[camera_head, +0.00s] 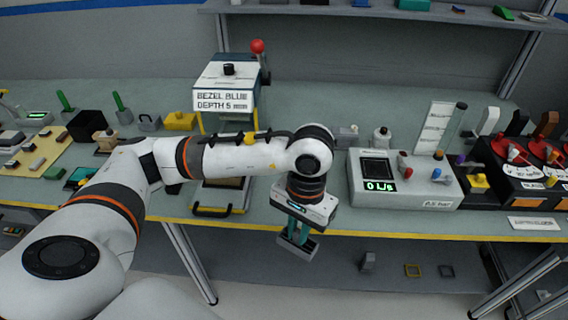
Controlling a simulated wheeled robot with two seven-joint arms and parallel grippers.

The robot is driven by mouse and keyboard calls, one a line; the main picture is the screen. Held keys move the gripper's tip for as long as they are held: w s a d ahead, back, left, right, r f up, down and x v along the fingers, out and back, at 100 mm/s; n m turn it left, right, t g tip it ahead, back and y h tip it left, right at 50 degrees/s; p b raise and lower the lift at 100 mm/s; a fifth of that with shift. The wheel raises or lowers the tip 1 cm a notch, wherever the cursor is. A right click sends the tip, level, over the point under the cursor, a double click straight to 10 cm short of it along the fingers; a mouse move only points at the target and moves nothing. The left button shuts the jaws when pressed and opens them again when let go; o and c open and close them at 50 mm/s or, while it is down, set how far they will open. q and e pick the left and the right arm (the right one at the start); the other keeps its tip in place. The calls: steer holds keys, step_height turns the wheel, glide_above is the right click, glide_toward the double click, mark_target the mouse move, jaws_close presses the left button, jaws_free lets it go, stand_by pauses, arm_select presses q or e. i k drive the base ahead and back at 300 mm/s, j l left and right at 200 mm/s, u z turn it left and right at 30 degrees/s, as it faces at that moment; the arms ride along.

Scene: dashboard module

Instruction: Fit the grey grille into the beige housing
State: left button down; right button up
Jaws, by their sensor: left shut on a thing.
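My left gripper (296,236) hangs from my left arm, pointing down in front of the bench's front edge, right of the picture's middle. Its teal fingers are shut on a grey flat piece (298,248), which looks like the grey grille. The piece is tilted and held clear of the bench, with part of it hidden by the fingers. I cannot pick out the beige housing for sure; a small beige block (106,141) stands on the left of the bench. My right gripper is not in view.
A press-like station with a red-knobbed lever (257,47) stands behind my arm. A white meter box (404,181) stands to the right. Small parts crowd the bench's left side. A yellow strip (420,236) marks its front edge.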

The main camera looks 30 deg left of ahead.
mark_target(233, 180)
steer(key=k+j+z, duration=0.3)
steer(key=j, duration=0.25)
steer(key=k+j+z, duration=0.1)
steer(key=j+z, duration=0.25)
steer(key=j, duration=0.15)
steer(key=k+j+z, duration=0.3)
steer(key=j, duration=0.15)
steer(key=k+j+z, duration=0.3)
steer(key=k+j, duration=0.6)
steer(key=i, duration=0.4)
